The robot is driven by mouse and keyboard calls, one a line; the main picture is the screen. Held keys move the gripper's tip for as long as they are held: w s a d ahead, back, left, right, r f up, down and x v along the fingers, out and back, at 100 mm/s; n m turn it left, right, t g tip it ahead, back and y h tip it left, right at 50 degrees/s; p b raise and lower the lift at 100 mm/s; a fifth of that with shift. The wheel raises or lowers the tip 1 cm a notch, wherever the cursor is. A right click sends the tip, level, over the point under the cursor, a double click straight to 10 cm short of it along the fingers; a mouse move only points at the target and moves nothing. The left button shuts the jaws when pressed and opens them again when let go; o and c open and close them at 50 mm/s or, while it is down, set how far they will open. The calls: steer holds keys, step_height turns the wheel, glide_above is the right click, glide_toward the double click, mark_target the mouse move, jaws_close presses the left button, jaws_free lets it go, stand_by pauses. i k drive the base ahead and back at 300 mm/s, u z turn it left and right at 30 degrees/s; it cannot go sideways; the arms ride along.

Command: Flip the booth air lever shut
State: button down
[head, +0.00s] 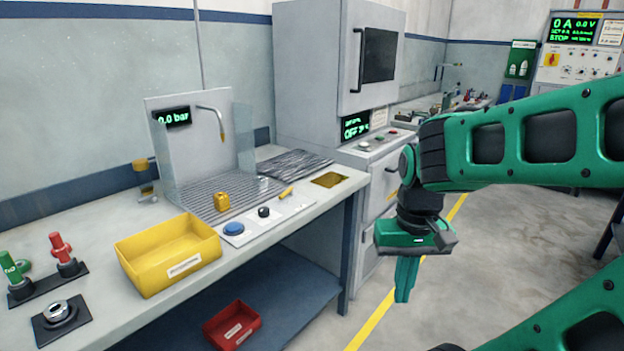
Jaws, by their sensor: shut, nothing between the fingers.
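The spray booth (167,165) stands at the back of the bench, with clear side walls and a nozzle. Its display (172,118) reads 0.0 bar. On the light control strip (268,219) along the bench front are a blue button (234,229), a black knob (263,212) and a small yellow lever (286,193), which looks like the air lever. The lever lies tilted; its exact setting is too small to tell. My gripper (403,297) points down, shut and empty, over the floor right of the bench, apart from the lever.
Red and green handled fittings (61,247) stand far left. A grey cabinet (310,90) stands behind the bench's right end. Floor around my gripper is clear.

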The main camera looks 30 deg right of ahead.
mark_target(290, 191)
steer(key=u, duration=0.05)
steer(key=i, duration=0.85)
steer(key=u, duration=0.35)
